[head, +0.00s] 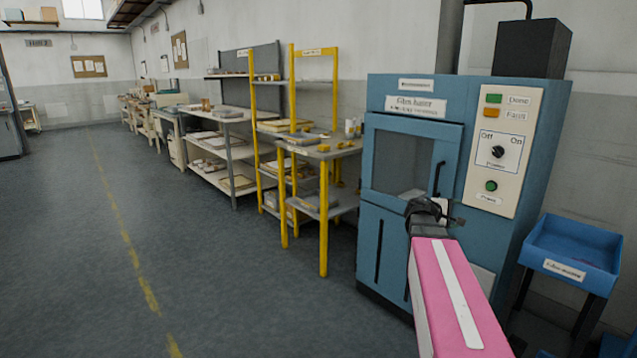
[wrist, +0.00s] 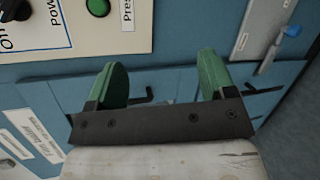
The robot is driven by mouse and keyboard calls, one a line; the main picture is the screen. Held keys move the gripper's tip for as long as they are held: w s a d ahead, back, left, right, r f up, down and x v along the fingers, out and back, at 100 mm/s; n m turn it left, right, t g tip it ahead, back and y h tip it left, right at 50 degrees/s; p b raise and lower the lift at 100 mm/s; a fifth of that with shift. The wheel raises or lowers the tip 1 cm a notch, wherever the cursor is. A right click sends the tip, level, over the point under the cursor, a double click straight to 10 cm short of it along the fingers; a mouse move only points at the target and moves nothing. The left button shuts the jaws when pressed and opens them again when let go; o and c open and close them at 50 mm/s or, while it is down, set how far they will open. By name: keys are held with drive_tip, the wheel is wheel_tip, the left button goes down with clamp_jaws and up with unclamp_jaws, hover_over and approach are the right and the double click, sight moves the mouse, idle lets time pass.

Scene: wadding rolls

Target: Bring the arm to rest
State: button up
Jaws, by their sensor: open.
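My gripper (wrist: 163,82) shows in the wrist view with its two green fingers spread apart and nothing between them. It is in front of the blue machine (head: 399,217), near its door and control panel. In the head view my pink arm reaches forward to the machine, and the dark end of the arm (head: 428,208) hides part of the machine's front below the door handle. The fingertips cannot be made out there.
The control panel (head: 500,150) has a black knob (head: 497,151), a green button (head: 491,186) and lamps. A blue tray (head: 570,255) on a stand is at the right. Yellow-post shelving (head: 324,215) stands left of the machine. The grey floor (head: 200,260) further left is clear.

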drive_tip(key=s+a+f+m+g+y, duration=0.1)
drive_tip(key=s+a+f+m+y, duration=0.2)
drive_tip(key=a+f, duration=0.4)
drive_tip(key=s+a+f+m+g+y, duration=0.1)
drive_tip(key=s+a+f+y, duration=0.35)
drive_tip(key=f, duration=0.45)
drive_tip(key=s+a+f+m+g+y, duration=0.1)
drive_tip(key=s+a+f+m+y, duration=0.1)
drive_tip(key=s+a+f, duration=0.3)
drive_tip(key=s+a+f+m+g+y, duration=0.2)
drive_tip(key=s+a+f+y, duration=0.2)
drive_tip(key=a, duration=0.8)
drive_tip(key=shift+s+f+g, duration=0.3)
drive_tip(key=shift+s+f, duration=0.2)
drive_tip(key=shift+f, duration=0.35)
drive_tip(key=shift+y, duration=0.25)
